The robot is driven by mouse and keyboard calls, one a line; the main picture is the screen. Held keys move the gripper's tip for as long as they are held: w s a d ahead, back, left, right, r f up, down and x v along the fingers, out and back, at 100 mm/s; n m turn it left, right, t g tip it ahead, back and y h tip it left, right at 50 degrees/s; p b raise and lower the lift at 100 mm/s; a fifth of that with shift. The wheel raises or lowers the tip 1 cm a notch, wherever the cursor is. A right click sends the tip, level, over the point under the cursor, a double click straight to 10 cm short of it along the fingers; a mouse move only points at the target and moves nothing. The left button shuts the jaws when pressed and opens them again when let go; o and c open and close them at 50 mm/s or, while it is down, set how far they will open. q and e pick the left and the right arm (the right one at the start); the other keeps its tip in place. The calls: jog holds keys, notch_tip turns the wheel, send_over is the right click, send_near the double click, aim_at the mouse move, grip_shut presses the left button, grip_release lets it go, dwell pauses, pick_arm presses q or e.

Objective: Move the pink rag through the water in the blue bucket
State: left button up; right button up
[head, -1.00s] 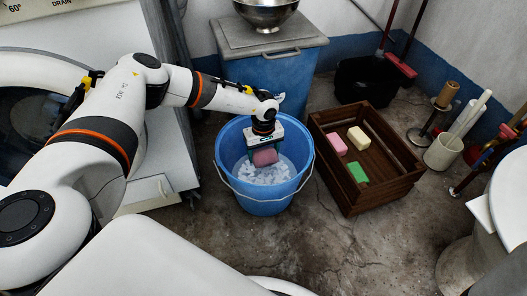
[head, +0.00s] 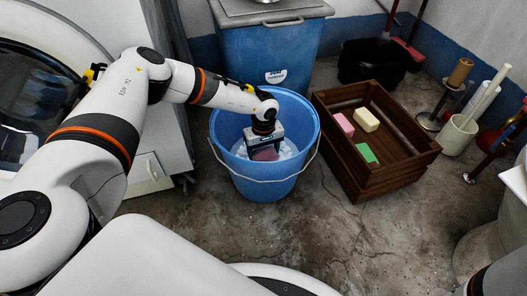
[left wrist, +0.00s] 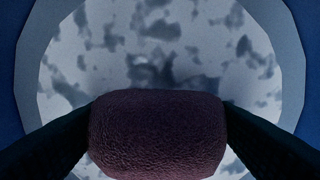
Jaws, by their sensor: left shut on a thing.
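The blue bucket (head: 262,180) stands on the floor with its wire handle hanging at the front. Water with patchy white suds (head: 289,147) shows inside it. My left gripper (head: 264,148) points down inside the bucket and is shut on the pink rag (head: 265,154). The rag is at or close to the water; I cannot tell how deep it sits. In the left wrist view the rag (left wrist: 157,135) is a dark, rolled lump between the two fingers, with the sudsy water (left wrist: 205,45) behind it. My right gripper is out of view.
A wooden crate (head: 407,167) right of the bucket holds pink, cream and green blocks. A blue lidded bin (head: 262,52) stands behind the bucket. A black bucket (head: 372,62) and a pale pot (head: 457,137) stand farther right. The floor in front is clear.

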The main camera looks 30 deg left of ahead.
pick_arm(q)
notch_tip(320, 180, down, 4)
jog(key=b, duration=0.3)
jog(key=shift+f+b, duration=0.2)
jog(key=shift+b, duration=0.1)
jog(key=shift+f+p, duration=0.3)
jog(key=shift+p, duration=0.05)
jog(key=shift+f, duration=0.9)
